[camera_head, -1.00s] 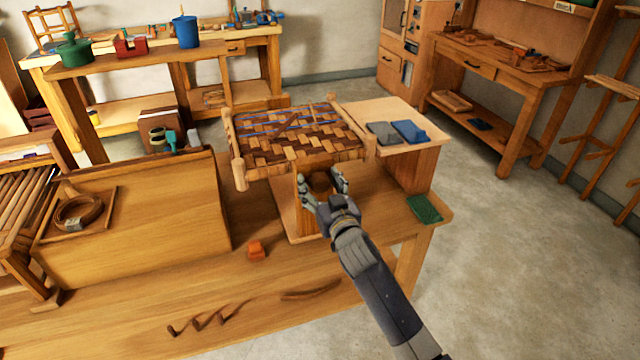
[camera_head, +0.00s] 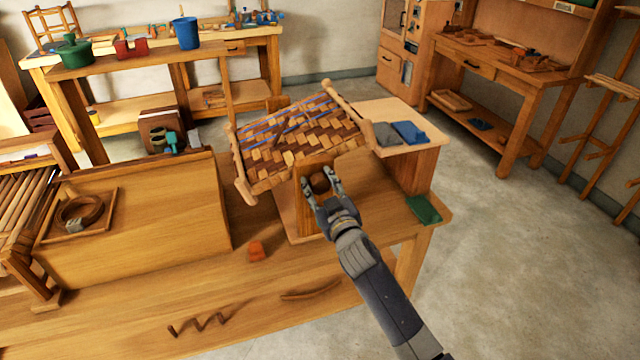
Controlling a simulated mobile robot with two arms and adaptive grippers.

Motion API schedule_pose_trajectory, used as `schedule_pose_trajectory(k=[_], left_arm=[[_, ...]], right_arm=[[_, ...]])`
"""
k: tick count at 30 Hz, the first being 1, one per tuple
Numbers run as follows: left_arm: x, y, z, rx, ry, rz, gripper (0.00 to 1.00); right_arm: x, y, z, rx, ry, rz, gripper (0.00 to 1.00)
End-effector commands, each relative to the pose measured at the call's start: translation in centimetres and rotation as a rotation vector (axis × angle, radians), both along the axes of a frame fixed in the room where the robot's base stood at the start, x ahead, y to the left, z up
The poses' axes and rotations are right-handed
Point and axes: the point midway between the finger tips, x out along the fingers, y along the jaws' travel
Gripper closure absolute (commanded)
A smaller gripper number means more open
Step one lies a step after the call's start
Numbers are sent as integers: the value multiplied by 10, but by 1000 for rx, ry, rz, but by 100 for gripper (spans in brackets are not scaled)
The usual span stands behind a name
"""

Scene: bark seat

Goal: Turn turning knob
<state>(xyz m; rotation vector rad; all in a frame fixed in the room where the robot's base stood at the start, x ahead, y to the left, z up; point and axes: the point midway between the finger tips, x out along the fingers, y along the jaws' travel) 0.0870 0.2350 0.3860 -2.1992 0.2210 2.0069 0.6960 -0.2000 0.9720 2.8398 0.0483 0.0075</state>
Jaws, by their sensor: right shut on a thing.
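The turning knob (camera_head: 320,182) is a round brown wooden knob on the front of the stand under the woven seat. My right gripper (camera_head: 321,186) is at the knob, with its two fingers on either side of it, shut on it. The woven bark seat (camera_head: 290,140) above is a wooden frame with brown and tan strips and some blue ones. It sits turned and tilted on the stand, its right side higher than its left. My left gripper is not in view.
The stand rests on a wooden workbench (camera_head: 250,310). A slanted wooden box (camera_head: 150,230) stands left. An orange block (camera_head: 256,250) and curled strips (camera_head: 205,322) lie in front. Grey and blue cloths (camera_head: 408,132) lie on a side block, and a green pad (camera_head: 423,209) at the right edge.

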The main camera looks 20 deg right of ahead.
Motion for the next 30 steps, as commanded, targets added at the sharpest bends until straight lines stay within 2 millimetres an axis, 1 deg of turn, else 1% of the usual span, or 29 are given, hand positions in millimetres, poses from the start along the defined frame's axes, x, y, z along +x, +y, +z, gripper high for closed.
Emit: schedule_pose_trajectory(k=[30], left_arm=[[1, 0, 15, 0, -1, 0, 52]], right_arm=[[0, -2, 2, -970, -33, 1, 83]])
